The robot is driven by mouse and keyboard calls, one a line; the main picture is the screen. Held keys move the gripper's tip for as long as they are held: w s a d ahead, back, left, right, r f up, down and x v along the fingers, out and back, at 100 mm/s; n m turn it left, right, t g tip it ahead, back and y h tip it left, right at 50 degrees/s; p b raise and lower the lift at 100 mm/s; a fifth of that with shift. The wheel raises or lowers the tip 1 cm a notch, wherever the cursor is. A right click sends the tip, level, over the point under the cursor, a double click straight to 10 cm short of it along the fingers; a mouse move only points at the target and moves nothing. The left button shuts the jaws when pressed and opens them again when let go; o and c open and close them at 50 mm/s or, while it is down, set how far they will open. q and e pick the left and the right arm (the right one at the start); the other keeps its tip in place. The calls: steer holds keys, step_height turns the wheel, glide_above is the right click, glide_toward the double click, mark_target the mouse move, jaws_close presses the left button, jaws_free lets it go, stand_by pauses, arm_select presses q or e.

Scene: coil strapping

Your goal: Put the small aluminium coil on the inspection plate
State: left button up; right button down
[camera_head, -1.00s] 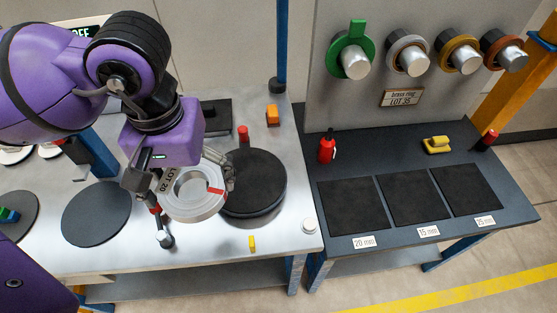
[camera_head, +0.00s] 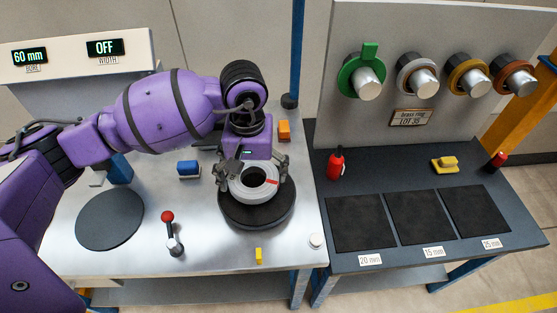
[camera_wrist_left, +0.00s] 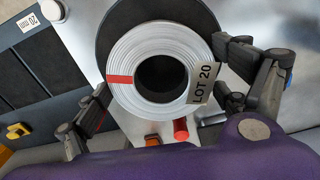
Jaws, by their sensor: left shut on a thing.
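The small aluminium coil (camera_head: 242,192) is a silvery ring with a red strip and a dark bore. In the left wrist view the coil (camera_wrist_left: 124,62) also shows a "LOT 20" tag. My left gripper (camera_head: 252,172) is shut on it, with fingers on opposite sides. The coil is over a round black plate (camera_head: 257,217), roughly centred; I cannot tell whether it touches. A flat dark grey disc (camera_head: 110,219) lies at the left of the bench. No label shows which round surface is the inspection plate. My right gripper is not in view.
A red-knobbed lever (camera_head: 171,235) and a yellow block (camera_head: 258,255) stand near the front. A blue block (camera_head: 188,169) and an orange block (camera_head: 284,130) are behind. A dark side table (camera_head: 400,173) holds square pads and a red bottle (camera_head: 335,164).

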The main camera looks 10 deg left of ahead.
mark_target(256, 184)
arm_select(q)
steer(key=shift+w+f, duration=0.15)
steer(key=shift+f, duration=0.1)
steer(key=shift+d+f, duration=0.1)
steer(key=shift+f, duration=1.6)
steer(key=o, duration=1.6)
steer(key=shift+f, duration=0.1)
step_height(256, 184, up, 12)
steer(key=shift+r, duration=0.25)
